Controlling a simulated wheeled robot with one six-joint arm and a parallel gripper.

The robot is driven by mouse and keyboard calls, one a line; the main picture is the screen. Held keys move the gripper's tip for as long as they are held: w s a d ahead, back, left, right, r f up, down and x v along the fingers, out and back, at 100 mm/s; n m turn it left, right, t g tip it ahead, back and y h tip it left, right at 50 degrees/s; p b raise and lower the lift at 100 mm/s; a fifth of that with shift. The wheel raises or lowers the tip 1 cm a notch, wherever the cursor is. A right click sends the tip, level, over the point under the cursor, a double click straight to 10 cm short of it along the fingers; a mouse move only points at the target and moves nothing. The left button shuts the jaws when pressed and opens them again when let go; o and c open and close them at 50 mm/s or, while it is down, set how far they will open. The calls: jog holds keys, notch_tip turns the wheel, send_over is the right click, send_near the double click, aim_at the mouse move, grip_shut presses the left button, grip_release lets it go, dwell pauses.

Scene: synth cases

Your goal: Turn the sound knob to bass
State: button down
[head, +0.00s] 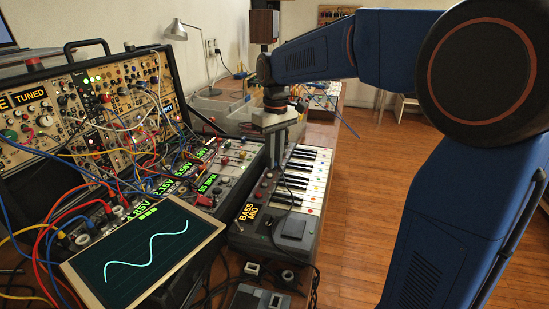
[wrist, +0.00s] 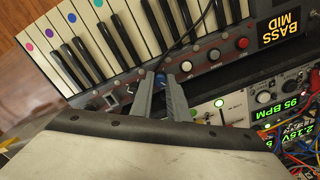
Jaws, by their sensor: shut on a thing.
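The keyboard synth (head: 300,175) has white and black keys with coloured dots and a control strip beside them. A yellow label reading BASS and MID (head: 248,213) is at its near end; the label also shows in the wrist view (wrist: 284,31), at upper right. My gripper (head: 274,163) reaches down over the control strip. In the wrist view its two fingers (wrist: 161,80) are closed on a small blue knob (wrist: 160,78). The fingers partly hide the knob, and its pointer is not readable. In the head view the gripper hides the knob.
Modular racks with many patch cables (head: 120,120) fill the left. An oscilloscope screen (head: 145,245) shows a wave in front. A dark cable crosses the keys. Wooden floor (head: 365,200) lies open to the right.

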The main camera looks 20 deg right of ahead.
jog(key=shift+n, duration=1.1)
jog(key=c, duration=2)
grip_release()
jog(key=r, duration=1.7)
jog(key=shift+w+d+r, duration=0.15)
jog(key=shift+d+r, duration=0.05)
